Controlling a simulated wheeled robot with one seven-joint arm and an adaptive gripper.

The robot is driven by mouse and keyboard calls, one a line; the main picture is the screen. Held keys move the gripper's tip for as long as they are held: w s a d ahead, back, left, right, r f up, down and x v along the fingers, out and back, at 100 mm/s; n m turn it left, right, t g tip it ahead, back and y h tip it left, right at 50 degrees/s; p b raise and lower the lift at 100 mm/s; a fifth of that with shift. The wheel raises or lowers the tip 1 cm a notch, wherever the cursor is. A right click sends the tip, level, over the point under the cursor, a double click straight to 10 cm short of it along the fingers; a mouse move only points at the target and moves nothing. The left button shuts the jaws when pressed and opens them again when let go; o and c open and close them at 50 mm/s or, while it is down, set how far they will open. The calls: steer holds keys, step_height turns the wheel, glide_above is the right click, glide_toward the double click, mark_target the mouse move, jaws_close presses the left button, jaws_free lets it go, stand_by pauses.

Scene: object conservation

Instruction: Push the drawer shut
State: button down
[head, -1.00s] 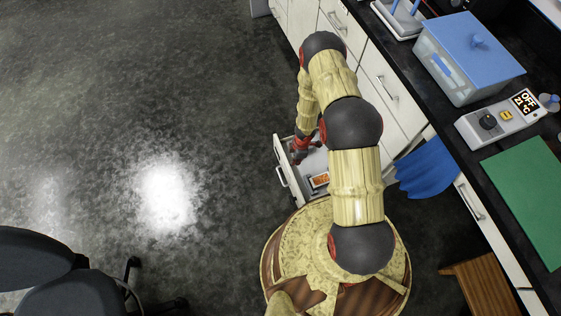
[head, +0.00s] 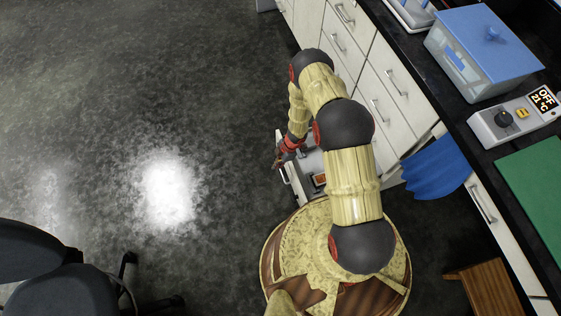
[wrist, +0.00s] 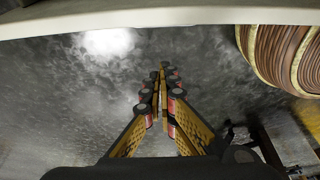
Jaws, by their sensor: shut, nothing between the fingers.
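The open drawer (head: 307,163) juts out from the white cabinet, left of my arm in the head view. Its front panel with a handle (head: 284,171) faces the open floor. A small item with an orange face (head: 319,179) lies inside the drawer. My gripper (head: 281,156) is at the drawer's front end, by the panel's far part; I cannot tell if it touches. In the wrist view my gripper (wrist: 163,70) has its fingers together with nothing between them. A pale edge (wrist: 150,18), likely the drawer front, crosses the top of that view. My arm hides part of the drawer.
White cabinets with handles (head: 395,82) line the right side under a dark counter. A blue cloth (head: 436,168) hangs beside the cabinet. A wooden stool (head: 482,288) stands at lower right, a black chair (head: 60,280) at lower left. The floor (head: 110,110) at left is clear.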

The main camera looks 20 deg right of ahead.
steer(key=shift+d+b, duration=0.55)
steer(key=shift+d, duration=1.45)
steer(key=shift+d, duration=0.15)
